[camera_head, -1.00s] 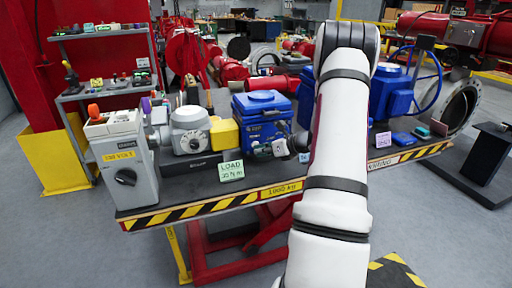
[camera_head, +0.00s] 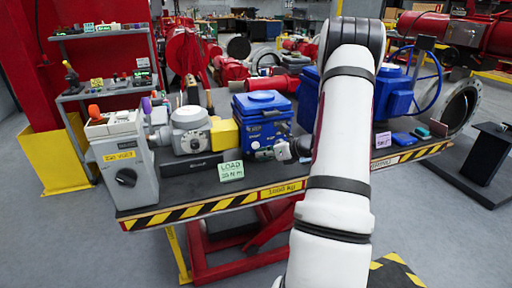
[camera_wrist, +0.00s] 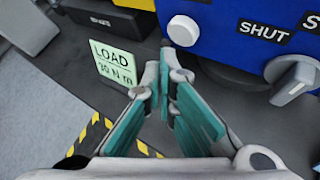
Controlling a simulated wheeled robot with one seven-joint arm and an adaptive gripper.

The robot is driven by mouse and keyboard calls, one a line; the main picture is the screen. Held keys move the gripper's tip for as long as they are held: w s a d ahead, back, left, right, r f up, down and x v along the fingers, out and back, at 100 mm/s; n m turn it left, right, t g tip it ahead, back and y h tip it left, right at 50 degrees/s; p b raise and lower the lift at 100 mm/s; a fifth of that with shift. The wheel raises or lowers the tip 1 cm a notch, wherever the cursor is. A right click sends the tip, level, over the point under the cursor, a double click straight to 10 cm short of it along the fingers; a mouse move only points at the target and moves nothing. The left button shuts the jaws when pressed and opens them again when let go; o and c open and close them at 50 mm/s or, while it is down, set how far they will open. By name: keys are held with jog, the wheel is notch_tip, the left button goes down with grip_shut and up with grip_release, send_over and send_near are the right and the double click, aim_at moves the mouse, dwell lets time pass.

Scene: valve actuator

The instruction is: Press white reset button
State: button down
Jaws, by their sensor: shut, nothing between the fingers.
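The white reset button (camera_wrist: 183,30) is a round cap on the front of the blue actuator (camera_wrist: 225,25) in the wrist view. In the head view it is a small white dot (camera_head: 256,146) on the actuator's face (camera_head: 262,108). My gripper (camera_wrist: 166,55) is shut and empty, its teal-padded fingers together. In the wrist view its tips lie just below and left of the button, and a small gap seems to show.
A grey selector knob (camera_wrist: 295,80) is right of the button, under a SHUT label. A green LOAD card (camera_head: 231,170) stands at the bench's striped front edge. A grey control box (camera_head: 122,160) is at the left end. A yellow block (camera_head: 224,134) adjoins the actuator.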

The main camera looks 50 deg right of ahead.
jog(key=shift+s+a+p, duration=0.1)
jog(key=shift+s+a, duration=0.3)
jog(key=shift+s, duration=0.25)
jog(key=shift+s+a+p, duration=0.1)
jog(key=shift+s+a, duration=0.3)
jog(key=shift+s, duration=0.3)
jog(key=shift+s+a+p, duration=0.1)
jog(key=shift+s+a, duration=0.3)
jog(key=shift+s, duration=0.25)
jog(key=w+a+r+n+g+y, duration=0.2)
jog(key=a+r+n, duration=0.45)
jog(key=a, duration=0.45)
jog(key=w+a+r+n+g+y, duration=0.25)
jog(key=a+r+n, duration=0.4)
jog(key=a, duration=0.55)
jog(key=s+a+r+n+g, duration=0.45)
jog(key=s+a+n, duration=0.45)
jog(key=a, duration=0.4)
jog(key=s+a+r+n+h, duration=0.1)
jog(key=s+a+n+h, duration=0.1)
jog(key=s+n, duration=0.4)
jog(key=s+a+r+n+h, duration=0.2)
jog(key=s+n+h, duration=0.1)
jog(key=s+n, duration=0.4)
jog(key=shift+s+a+r+n+t+h, duration=0.2)
jog(key=shift+s+r+n+t+h, duration=0.15)
jog(key=shift+n, duration=0.85)
jog(key=shift+f, duration=0.1)
